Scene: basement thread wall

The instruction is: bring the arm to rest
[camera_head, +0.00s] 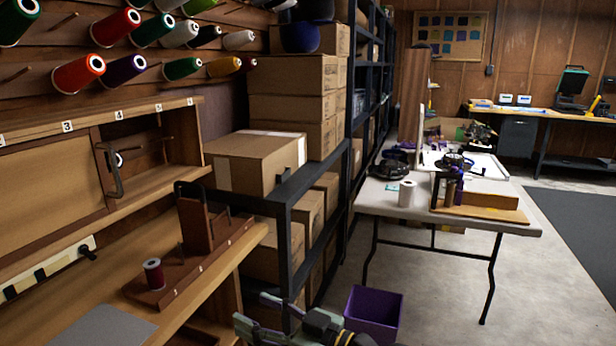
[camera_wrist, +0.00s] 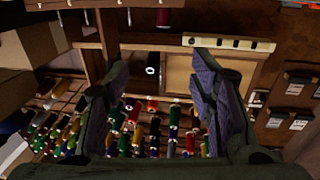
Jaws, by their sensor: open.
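My gripper (camera_head: 290,318) is at the bottom middle of the head view, in front of the shelf's lower front and left of the purple bin. In the wrist view my gripper (camera_wrist: 160,95) shows two fingers spread wide apart. Nothing is held between them. The wrist view looks toward the thread wall, which appears upside down. My arm mostly lies below the head view's lower edge.
A wooden workbench (camera_head: 215,262) with a dark red spool (camera_head: 153,273) on a brown rack is at left. Black metal shelving (camera_head: 284,222) with cardboard boxes stands beside it. A purple bin (camera_head: 373,312) is on the floor. A white folding table (camera_head: 470,205) is at right.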

